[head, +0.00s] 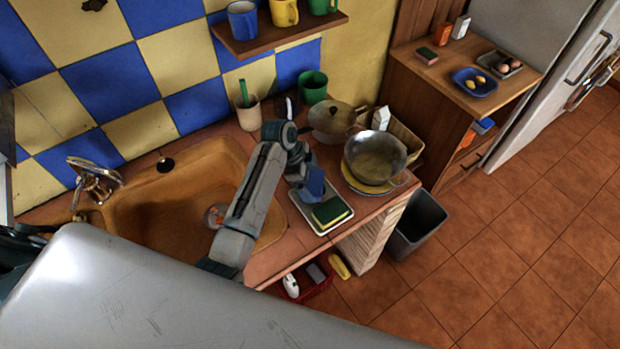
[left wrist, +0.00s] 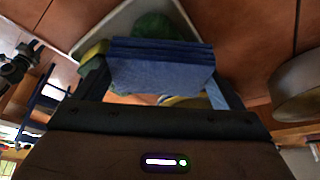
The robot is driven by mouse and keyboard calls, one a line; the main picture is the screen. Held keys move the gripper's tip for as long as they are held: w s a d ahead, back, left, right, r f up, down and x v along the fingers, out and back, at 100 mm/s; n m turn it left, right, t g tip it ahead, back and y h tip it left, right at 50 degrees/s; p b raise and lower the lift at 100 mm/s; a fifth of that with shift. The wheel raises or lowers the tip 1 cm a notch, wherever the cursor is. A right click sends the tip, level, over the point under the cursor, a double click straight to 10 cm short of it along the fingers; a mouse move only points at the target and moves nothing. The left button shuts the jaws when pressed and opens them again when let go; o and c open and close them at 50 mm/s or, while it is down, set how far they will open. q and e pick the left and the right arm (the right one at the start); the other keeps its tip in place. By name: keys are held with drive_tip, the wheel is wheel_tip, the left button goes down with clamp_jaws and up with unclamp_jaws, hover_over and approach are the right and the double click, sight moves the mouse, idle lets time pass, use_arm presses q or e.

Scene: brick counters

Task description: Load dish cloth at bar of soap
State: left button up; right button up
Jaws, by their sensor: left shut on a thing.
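My left gripper (head: 307,182) is shut on a folded blue dish cloth (head: 314,184) and holds it over the left part of a pale tray (head: 340,222). In the left wrist view the cloth (left wrist: 160,66) lies across the jaws, above the tray (left wrist: 98,30). A rounded green thing (left wrist: 153,26), perhaps the bar of soap, is in the tray just beyond the cloth and partly hidden by it. A green and yellow sponge (head: 330,211) lies in the tray beside the cloth. I cannot tell whether the cloth touches the tray. My right gripper is not in view.
A brown sink (head: 140,215) is left of the tray. A beige cup (head: 249,112) and green mug (head: 313,86) stand at the back. The counter's front edge is near.

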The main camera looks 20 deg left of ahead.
sight(310, 181)
use_arm(q)
drive_tip(key=shift+f, duration=0.45)
idle(0.6)
drive_tip(key=shift+s+f, duration=0.1)
idle(1.6)
drive_tip(key=shift+r, duration=3.55)
